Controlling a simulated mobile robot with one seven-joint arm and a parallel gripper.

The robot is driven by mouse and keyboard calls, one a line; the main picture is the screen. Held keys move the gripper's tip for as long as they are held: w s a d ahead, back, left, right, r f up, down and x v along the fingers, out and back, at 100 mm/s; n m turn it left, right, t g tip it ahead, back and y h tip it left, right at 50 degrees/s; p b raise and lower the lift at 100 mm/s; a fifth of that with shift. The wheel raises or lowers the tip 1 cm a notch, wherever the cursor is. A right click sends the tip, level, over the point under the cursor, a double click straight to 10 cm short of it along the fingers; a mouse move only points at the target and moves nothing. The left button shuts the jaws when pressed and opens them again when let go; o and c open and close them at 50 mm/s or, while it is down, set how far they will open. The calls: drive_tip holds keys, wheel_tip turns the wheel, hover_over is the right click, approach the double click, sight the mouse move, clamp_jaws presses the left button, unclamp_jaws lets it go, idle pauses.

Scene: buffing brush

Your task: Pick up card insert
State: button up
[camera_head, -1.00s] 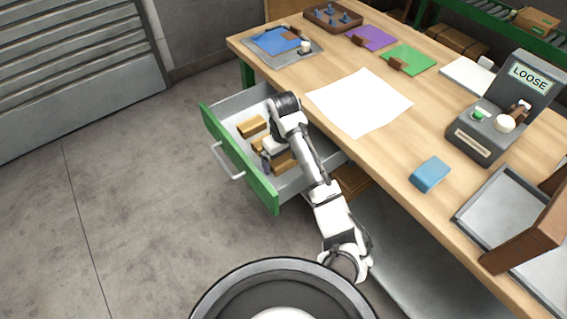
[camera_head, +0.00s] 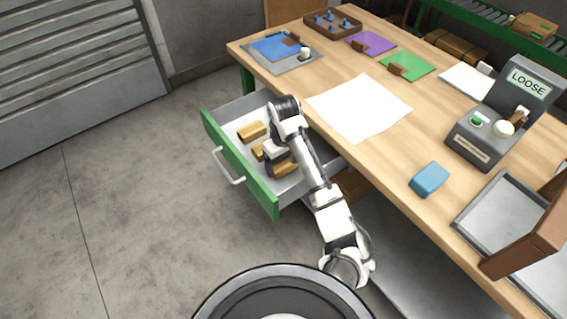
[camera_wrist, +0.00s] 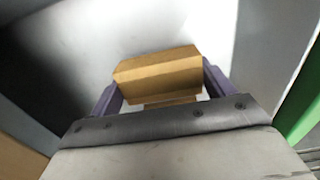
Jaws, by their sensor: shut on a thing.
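The card insert (camera_wrist: 158,76) is a tan, block-shaped piece. In the wrist view it sits between the two purple fingers of my gripper (camera_wrist: 161,82), which is shut on it. In the head view my gripper (camera_head: 277,163) is down inside the open drawer (camera_head: 238,160), with a tan piece (camera_head: 286,167) right by its fingers. Two more tan pieces lie in the drawer, one farther back (camera_head: 251,131) and one partly hidden (camera_head: 257,152) by my gripper. The lower part of the held piece is hidden by the gripper body in the wrist view.
The drawer's green front and grey walls surround my gripper closely. The wooden bench (camera_head: 330,75) stands above the drawer to the right. On it are a white sheet (camera_head: 360,105), a blue block (camera_head: 429,178), a grey machine marked LOOSE (camera_head: 490,125) and a grey tray (camera_head: 500,205).

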sight(284, 162)
wheel_tip(284, 162, up, 19)
drive_tip(key=p, duration=0.3)
drive_tip(key=shift+p, duration=0.4)
